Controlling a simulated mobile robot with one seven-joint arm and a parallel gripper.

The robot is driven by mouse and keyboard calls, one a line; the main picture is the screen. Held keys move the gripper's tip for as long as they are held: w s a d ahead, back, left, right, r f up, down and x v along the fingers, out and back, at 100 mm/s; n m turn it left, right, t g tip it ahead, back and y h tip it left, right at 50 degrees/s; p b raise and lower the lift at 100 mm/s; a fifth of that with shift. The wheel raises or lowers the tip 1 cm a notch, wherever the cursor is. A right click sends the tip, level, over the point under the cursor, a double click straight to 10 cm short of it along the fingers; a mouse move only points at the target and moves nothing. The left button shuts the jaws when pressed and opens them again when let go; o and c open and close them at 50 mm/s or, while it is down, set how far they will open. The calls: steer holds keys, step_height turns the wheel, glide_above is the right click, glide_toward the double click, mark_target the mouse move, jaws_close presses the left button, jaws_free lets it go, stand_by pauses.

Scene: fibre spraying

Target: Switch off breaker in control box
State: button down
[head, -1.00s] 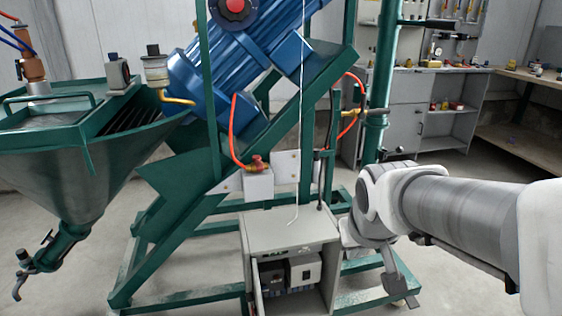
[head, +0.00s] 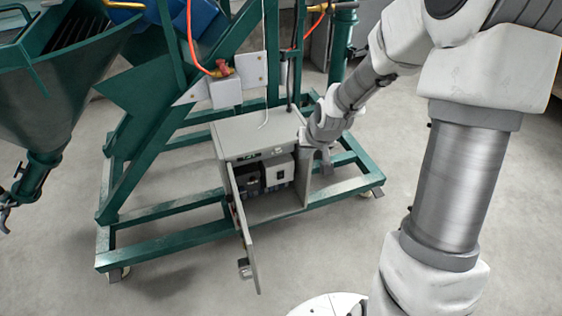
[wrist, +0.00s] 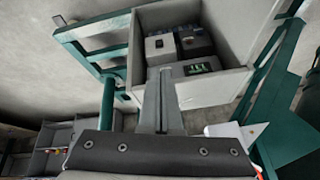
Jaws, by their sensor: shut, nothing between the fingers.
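The grey control box (head: 258,135) stands low on the green frame, with its door (head: 243,235) swung open toward me. Inside are a light-grey unit (head: 279,173) with a small dark switch and a darker unit (head: 249,184) on its left. The switch position is too small to tell. My gripper (head: 324,160) is beside the box's upper right side, partly hidden by my wrist. In the wrist view, the shut, empty gripper (wrist: 163,72) points at the box opening, in front of the light-grey unit (wrist: 160,48) and the dark unit (wrist: 195,41). Contact cannot be told.
Green frame beams (head: 170,240) run around the box at floor level. A red valve on a small grey box (head: 224,92) and an orange hose are above it. A green hopper (head: 60,95) stands at the left. The floor in front is clear.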

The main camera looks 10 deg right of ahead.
steer(key=w+f+m+t+p, duration=0.1)
steer(key=w+f+m+t, duration=0.1)
steer(key=f+m, duration=0.5)
steer(key=w+f+m+t+p, duration=0.2)
steer(key=f+m, duration=0.5)
steer(key=f, duration=1)
steer(key=shift+w+f+m+t+y, duration=0.4)
steer(key=shift+w+t, duration=0.1)
steer(key=shift+w, duration=0.55)
steer(key=shift+d, duration=0.1)
steer(key=b, duration=0.6)
glide_toward(282, 175)
steer(key=x, duration=0.5)
steer(key=shift+f, duration=0.55)
steer(key=shift+w+r, duration=0.15)
steer(key=shift+w, duration=0.25)
